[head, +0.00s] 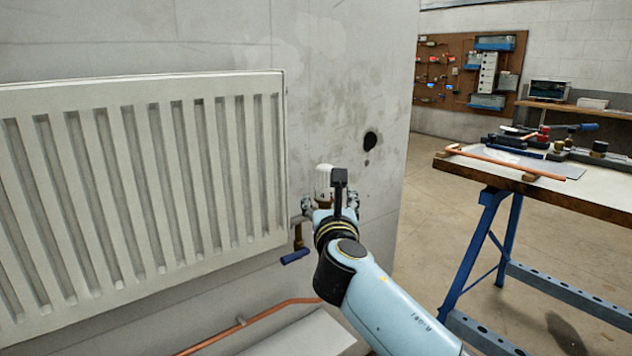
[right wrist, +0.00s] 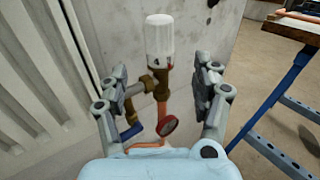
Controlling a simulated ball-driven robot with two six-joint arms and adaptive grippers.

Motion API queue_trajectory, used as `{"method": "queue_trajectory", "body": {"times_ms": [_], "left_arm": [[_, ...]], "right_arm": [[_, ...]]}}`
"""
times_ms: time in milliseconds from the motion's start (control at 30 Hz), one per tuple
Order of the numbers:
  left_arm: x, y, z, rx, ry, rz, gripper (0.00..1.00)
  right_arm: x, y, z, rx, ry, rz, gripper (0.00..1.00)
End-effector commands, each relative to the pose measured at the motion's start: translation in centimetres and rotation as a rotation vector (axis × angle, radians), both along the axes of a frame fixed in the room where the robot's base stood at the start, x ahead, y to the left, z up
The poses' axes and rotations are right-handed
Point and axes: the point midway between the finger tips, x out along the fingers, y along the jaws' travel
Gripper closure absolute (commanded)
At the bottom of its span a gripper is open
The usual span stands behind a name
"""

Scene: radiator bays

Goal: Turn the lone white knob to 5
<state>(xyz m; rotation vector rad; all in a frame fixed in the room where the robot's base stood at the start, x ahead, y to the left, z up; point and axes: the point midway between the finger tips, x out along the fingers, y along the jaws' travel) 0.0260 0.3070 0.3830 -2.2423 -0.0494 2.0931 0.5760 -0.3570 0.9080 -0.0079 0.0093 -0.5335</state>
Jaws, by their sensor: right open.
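The white knob (head: 323,181) stands upright on a brass valve at the right end of the radiator, partly hidden by my right gripper in the head view. My left gripper is not in view.
The white radiator (head: 150,185) fills the left. A blue-handled valve (head: 296,256) hangs below the knob, and a red round handle (right wrist: 168,126) sits below the brass valve. A copper pipe (head: 240,325) runs low along the wall. A workbench (head: 610,196) with tools stands right.

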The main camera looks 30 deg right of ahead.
Motion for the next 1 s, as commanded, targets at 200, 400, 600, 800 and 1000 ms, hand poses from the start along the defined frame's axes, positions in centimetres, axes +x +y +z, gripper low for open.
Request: {"method": "queue_trajectory", "body": {"times_ms": [200, 400, 600, 800, 1000], "left_arm": [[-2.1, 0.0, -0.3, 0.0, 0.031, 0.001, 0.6], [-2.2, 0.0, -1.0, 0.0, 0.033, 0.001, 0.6], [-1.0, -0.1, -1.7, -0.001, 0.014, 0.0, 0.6], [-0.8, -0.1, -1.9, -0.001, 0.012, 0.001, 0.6], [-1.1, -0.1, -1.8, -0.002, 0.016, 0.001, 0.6]], "right_arm": [[2.3, -1.1, 0.6, 0.001, -0.011, 0.0, 0.34], [5.8, -3.2, 0.4, 0.001, -0.009, -0.001, 0.34], [8.6, -4.8, 0.3, 0.003, -0.009, 0.001, 0.34], [9.6, -5.4, 0.4, 0.003, -0.008, 0.001, 0.34], [9.6, -5.5, 0.4, 0.004, -0.008, 0.001, 0.34]]}}
